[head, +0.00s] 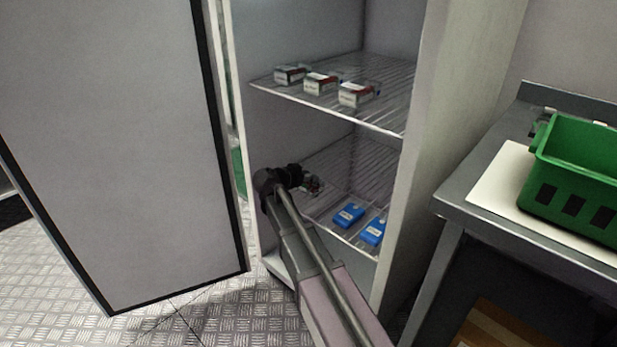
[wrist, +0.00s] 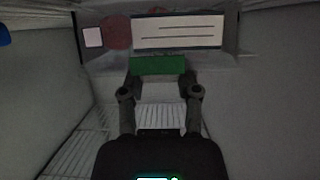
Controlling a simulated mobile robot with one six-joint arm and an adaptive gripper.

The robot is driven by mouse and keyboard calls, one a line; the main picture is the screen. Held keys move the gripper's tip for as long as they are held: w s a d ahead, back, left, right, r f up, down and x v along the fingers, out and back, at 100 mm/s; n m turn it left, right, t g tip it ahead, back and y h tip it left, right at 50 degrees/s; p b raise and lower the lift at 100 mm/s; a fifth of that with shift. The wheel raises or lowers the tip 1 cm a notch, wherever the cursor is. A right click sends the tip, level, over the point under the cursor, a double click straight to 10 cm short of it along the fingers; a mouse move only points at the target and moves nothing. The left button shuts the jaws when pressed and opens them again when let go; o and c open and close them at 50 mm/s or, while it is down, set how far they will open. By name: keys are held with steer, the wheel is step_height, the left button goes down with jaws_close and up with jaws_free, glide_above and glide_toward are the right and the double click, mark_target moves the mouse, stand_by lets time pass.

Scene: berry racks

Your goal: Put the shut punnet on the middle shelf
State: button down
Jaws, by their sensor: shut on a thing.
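My gripper (head: 296,177) is inside the open cabinet, shut on the punnet (head: 315,185), which shows only as a small patch with red and white beyond my fingers. In the wrist view my gripper (wrist: 160,76) has its two fingers on either side of a green part. Beyond it is the punnet's wide face with a white lined label (wrist: 178,31) and a red round mark. The punnet is over the lower visible wire shelf (head: 338,165); I cannot tell whether it touches the wires. My arm hides part of that shelf.
Two blue boxes (head: 348,215) (head: 373,231) lie at the right of the lower visible shelf. Three white and red boxes (head: 323,84) stand on the upper shelf (head: 385,119). The open door (head: 110,140) is at left. A green crate (head: 575,165) stands on the bench at right.

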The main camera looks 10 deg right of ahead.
steer(key=shift+c, duration=1.6)
jaws_free()
steer(key=shift+r, duration=0.15)
steer(key=p+v, duration=0.5)
steer(key=v, duration=0.7)
